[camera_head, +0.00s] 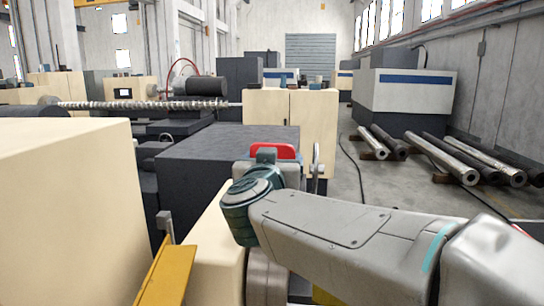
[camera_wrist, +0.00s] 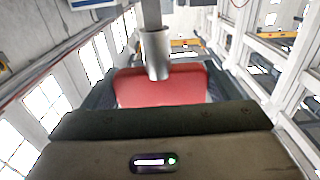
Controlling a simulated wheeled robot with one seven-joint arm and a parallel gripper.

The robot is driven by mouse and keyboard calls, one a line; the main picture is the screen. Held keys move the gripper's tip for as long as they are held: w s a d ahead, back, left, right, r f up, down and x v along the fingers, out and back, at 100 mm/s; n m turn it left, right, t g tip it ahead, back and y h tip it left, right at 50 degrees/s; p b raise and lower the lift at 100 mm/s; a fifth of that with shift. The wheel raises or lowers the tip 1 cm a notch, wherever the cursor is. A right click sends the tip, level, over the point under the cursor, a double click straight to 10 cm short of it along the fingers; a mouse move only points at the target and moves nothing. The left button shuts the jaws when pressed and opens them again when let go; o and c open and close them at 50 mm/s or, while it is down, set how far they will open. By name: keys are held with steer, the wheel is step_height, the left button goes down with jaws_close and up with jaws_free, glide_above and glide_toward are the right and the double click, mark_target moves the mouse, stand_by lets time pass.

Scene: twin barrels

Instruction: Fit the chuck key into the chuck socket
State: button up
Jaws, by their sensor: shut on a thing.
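My gripper (camera_head: 275,155) is at the end of my raised arm, near the middle of the head view, with a red part showing. The wrist view shows my gripper (camera_wrist: 158,88) shut on the chuck key (camera_wrist: 156,52), a silver metal piece with a round barrel and a narrower stem. In the head view the key (camera_head: 317,160) shows as a thin, upright metal piece just right of the gripper. The contact between the jaws and the key is not clear. I cannot make out the chuck socket in either view.
A cream machine cabinet (camera_head: 70,205) fills the left, beside a dark block (camera_head: 215,170). Cream cabinets (camera_head: 318,115) stand behind the gripper. A lathe with a long twisted bar (camera_head: 150,104) is at the left back. Metal bars (camera_head: 430,155) lie on the right floor.

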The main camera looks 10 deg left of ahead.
steer(key=shift+f+b, duration=1)
steer(key=shift+f, duration=0.9)
steer(key=shift+p, duration=0.9)
steer(key=shift+f+b, duration=1)
steer(key=shift+f, duration=0.7)
steer(key=o, duration=1)
steer(key=shift+o, duration=0.2)
steer(key=s+b, duration=0.1)
steer(key=s, duration=1.2)
steer(key=shift+s+d+b, duration=0.3)
steer(key=shift+s+d, duration=0.1)
steer(key=shift+d, duration=0.05)
